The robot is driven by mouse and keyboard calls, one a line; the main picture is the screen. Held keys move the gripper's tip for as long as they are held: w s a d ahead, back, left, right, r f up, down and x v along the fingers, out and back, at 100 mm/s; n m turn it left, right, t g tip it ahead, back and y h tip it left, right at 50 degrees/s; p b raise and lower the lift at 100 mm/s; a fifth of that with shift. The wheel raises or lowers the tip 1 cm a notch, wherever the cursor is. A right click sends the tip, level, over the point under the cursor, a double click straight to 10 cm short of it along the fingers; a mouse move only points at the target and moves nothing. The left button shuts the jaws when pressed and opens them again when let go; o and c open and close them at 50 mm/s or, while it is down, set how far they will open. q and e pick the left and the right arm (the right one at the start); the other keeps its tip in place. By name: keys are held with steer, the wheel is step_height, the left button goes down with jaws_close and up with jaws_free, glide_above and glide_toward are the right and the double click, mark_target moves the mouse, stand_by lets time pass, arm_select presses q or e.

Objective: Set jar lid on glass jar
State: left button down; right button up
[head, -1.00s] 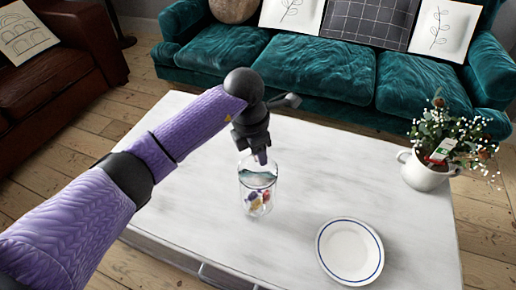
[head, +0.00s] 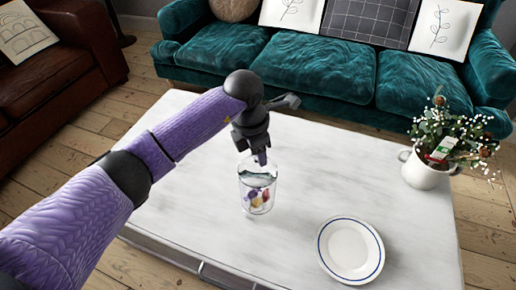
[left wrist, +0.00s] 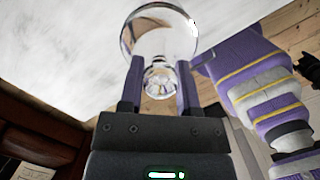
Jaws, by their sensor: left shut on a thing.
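The clear glass jar (head: 257,197) stands upright on the white table with small colourful pieces inside. My left gripper (head: 261,158) is directly above the jar's mouth, fingers pointing down. In the left wrist view its two fingers (left wrist: 159,84) are shut on the small round knob of the glass jar lid (left wrist: 160,32). In the head view the transparent lid lies at the top of the jar, and I cannot tell its edge from the jar's rim or whether it is seated. My right gripper is not in view.
A white plate with a blue ring (head: 351,249) lies on the table to the right of the jar. A white pot with flowers (head: 424,172) stands at the table's right edge. The white table (head: 330,170) is clear around the jar. A teal sofa (head: 320,68) stands behind it.

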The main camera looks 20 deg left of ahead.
mark_target(252, 162)
arm_select(q)
steer(key=shift+f, duration=0.2)
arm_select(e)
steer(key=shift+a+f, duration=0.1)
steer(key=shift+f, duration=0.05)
arm_select(q)
steer(key=c, duration=0.6)
jaws_free()
steer(key=shift+r, duration=0.1)
steer(key=shift+r+p, duration=0.3)
steer(key=r+p, duration=0.2)
steer(key=r, duration=0.1)
steer(key=r+p, duration=0.3)
steer(key=s+a+r+p, duration=0.1)
steer(key=r+p, duration=0.2)
steer(key=r, duration=0.1)
steer(key=shift+s+a, duration=0.1)
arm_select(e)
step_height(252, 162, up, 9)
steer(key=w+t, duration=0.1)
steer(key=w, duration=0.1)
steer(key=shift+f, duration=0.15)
